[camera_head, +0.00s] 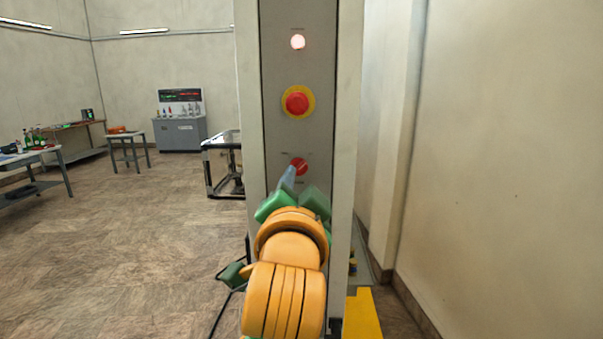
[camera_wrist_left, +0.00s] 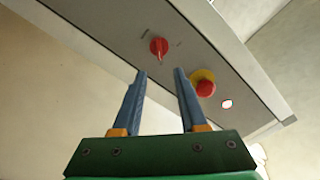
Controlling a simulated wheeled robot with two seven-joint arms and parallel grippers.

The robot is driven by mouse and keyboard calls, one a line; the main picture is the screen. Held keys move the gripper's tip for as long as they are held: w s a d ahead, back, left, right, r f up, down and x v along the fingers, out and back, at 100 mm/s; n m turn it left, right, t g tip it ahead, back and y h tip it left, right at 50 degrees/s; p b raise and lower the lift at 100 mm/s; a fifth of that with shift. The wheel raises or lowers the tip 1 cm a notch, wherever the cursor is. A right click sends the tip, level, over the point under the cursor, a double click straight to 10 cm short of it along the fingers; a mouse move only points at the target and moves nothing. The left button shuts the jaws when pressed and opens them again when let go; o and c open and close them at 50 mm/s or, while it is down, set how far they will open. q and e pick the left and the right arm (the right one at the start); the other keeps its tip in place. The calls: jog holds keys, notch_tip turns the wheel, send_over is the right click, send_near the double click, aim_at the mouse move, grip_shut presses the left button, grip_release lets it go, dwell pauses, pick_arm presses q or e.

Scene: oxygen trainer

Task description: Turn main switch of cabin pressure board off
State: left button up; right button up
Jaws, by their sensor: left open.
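The cabin pressure board's narrow grey panel (camera_head: 297,130) stands upright in front of me. Its red rotary main switch (camera_head: 299,166) is low on the panel, just beyond my left gripper. In the left wrist view the red switch (camera_wrist_left: 158,47) sits beyond the fingertips, nearer the left finger. My left gripper (camera_wrist_left: 160,72) is open and empty, with its blue fingers apart and not visibly around the switch. In the head view my left gripper (camera_head: 288,177) reaches up to just below the switch, and my orange arm hides the lower panel.
A red push button on a yellow ring (camera_head: 297,102) is above the switch, with a lit lamp (camera_head: 298,42) higher up. A wall (camera_head: 500,150) is close on the right. Open floor (camera_head: 130,240) lies left, with tables and a grey console (camera_head: 180,134) behind.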

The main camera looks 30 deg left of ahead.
aim_at(299, 170)
pick_arm(q)
jog(key=x, duration=0.7)
jog(key=shift+a+f, duration=0.35)
jog(key=shift+a, duration=0.05)
jog(key=shift+a, duration=0.1)
grip_shut()
